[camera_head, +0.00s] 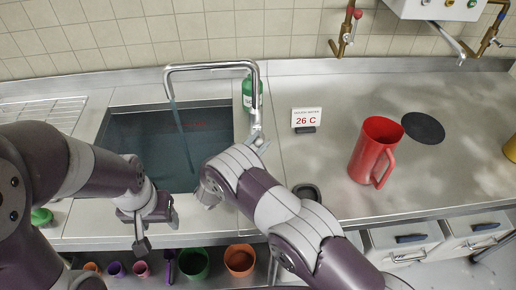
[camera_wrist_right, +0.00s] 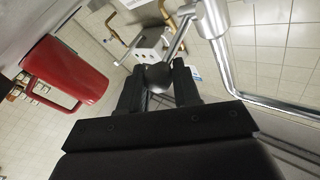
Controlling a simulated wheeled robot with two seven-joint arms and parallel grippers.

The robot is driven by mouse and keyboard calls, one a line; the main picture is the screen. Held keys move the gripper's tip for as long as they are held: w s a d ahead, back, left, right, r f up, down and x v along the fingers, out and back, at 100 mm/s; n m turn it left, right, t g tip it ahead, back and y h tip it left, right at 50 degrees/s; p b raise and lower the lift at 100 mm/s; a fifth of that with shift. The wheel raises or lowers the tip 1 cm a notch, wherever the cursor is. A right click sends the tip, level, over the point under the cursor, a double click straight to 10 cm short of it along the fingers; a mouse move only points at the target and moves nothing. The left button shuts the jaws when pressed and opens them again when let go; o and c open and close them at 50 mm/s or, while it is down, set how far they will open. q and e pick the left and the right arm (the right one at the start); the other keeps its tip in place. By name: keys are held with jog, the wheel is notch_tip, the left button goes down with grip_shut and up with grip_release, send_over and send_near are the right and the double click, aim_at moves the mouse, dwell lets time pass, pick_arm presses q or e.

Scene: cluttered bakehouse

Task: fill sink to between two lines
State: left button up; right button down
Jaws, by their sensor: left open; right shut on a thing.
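The sink (camera_head: 108,135) holds dark bluish water (camera_head: 150,150). A faint red mark (camera_head: 198,125) shows towards its back; I cannot make out two lines. The chrome tap (camera_head: 212,66) arches over the sink and a stream (camera_head: 183,130) runs from its spout. In the right wrist view, my right gripper (camera_wrist_right: 158,78) is shut on the dark knob of the tap's lever, beside the tap column (camera_wrist_right: 212,18). In the head view my right arm hides that grip. My left gripper (camera_head: 157,226) is open and empty over the sink's front edge.
A red jug (camera_head: 371,150) stands on the counter right of the sink, near a dark round disc (camera_head: 423,128). A small sign (camera_head: 306,118) reads 26 C. A green bottle (camera_head: 248,94) stands behind the tap. Coloured cups (camera_head: 240,260) sit below the front edge.

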jog(key=shift+s+d+f, duration=0.1)
jog(key=shift+f, duration=0.25)
